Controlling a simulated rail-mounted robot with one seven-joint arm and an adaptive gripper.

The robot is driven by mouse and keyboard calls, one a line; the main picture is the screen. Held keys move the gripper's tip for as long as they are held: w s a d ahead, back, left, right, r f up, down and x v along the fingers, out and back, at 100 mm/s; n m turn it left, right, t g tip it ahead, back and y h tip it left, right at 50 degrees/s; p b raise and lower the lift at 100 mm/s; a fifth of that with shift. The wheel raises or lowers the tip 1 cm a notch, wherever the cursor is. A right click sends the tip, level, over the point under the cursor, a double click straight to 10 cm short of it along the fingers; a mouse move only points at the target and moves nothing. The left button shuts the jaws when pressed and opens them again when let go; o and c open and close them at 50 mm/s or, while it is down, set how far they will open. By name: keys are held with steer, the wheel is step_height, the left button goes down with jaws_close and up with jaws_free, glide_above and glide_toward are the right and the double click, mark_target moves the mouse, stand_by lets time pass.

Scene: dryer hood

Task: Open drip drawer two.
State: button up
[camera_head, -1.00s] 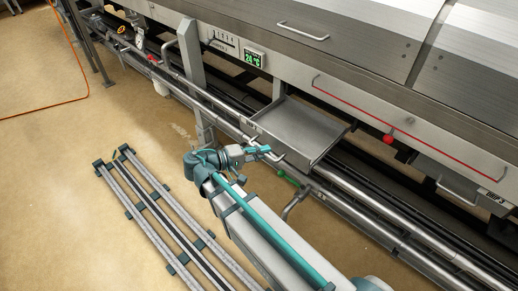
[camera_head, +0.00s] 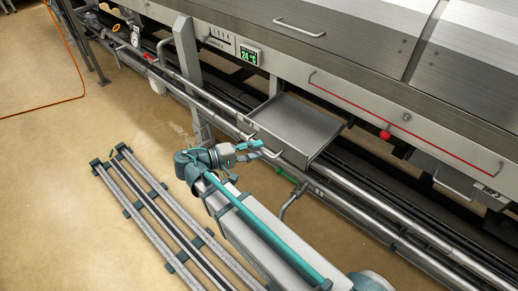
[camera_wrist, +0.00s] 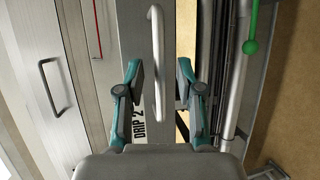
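Drip drawer two (camera_head: 297,122) is a shallow grey metal tray, standing pulled out from under the machine in the head view. In the wrist view its front shows the label DRIP 2 (camera_wrist: 139,124) and a light bar handle (camera_wrist: 157,40). My gripper (camera_head: 258,148) is at the drawer's front in the head view. In the wrist view my gripper (camera_wrist: 158,75) is open, one finger on each side of the handle with gaps between. Whether the handle lies at fingertip depth is unclear.
The DRIP 3 drawer handle (camera_head: 453,187) is at right. Pipes (camera_head: 345,190) run along the machine's front. Floor rails (camera_head: 160,215) lie left of my arm.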

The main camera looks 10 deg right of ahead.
steer(key=v, duration=1)
step_height(320, 180, down, 12)
steer(key=n+y, duration=0.4)
steer(key=y, duration=0.1)
steer(key=s+d+f+m+g+y+p, duration=0.1)
steer(key=s+d+f+g+y+p, duration=0.2)
steer(key=f, duration=0.4)
steer(key=s+d+f+g+y+p, duration=0.1)
steer(key=s+d+f, duration=0.25)
steer(key=f, duration=0.35)
steer(key=s+d+f+m+g+y+p, duration=0.2)
steer(key=s+d, duration=0.2)
steer(key=s, duration=0.4)
steer(key=s+d+f+m+g+y+p, duration=0.2)
steer(key=s+d+f, duration=0.1)
steer(key=s, duration=0.6)
steer(key=s+d+f+m+g+y+p, duration=0.2)
steer(key=s+d, duration=0.3)
steer(key=s, duration=0.3)
steer(key=shift+s+f+m+g+p, duration=0.3)
steer(key=shift+m+g+p, duration=0.2)
steer(key=shift+g+p, duration=0.1)
